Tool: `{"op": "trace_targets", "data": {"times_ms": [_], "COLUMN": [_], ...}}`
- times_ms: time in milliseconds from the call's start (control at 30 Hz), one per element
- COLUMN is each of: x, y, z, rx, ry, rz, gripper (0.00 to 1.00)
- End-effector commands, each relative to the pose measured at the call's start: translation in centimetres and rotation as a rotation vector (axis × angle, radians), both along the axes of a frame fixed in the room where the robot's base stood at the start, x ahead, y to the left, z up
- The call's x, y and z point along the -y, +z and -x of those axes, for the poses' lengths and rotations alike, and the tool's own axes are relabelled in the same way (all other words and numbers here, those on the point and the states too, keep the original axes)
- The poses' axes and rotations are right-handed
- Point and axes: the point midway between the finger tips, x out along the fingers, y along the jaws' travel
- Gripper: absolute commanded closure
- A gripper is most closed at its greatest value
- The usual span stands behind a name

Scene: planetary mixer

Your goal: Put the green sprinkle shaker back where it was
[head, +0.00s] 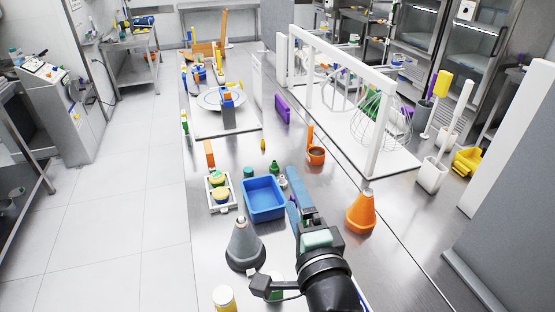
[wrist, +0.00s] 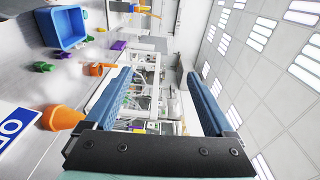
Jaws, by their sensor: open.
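My gripper (head: 296,190) is open, its blue fingers just right of the blue bin in the head view. In the wrist view my gripper (wrist: 158,75) has nothing between its fingers. A green-topped item (head: 276,284) at the bottom of the head view is mostly hidden by my arm and could be the green sprinkle shaker. Small green items (head: 273,166) stand behind the blue bin; I cannot tell if one is a shaker.
The blue bin (head: 264,198) stands mid-table beside a tray of cupcakes (head: 220,207). A grey cone (head: 243,247) stands left of my arm. An orange cone (head: 361,213) stands to its right. A white rack (head: 352,82) with whisks stands at back right.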

Motion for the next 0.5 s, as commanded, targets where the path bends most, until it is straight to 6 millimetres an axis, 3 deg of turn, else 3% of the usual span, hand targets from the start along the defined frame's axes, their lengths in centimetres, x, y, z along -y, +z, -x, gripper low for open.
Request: {"op": "trace_targets", "data": {"times_ms": [33,133,200,333,400,500], "x": [-0.8,-1.8,-2.4,-3.0,-3.0,-2.9], "y": [6.0,16.1,22.5,31.7,34.8,37.4], "z": [-0.4,0.6,2.6,7.5,10.0,12.4], "rx": [0.142,0.384,0.531,0.722,0.775,0.813], "ry": [-0.023,-0.137,-0.254,-0.499,-0.617,-0.734], "rz": [0.208,0.594,0.828,1.147,1.259,1.355], "gripper": [0.12,0.12,0.12,0.12,0.12,0.12]}}
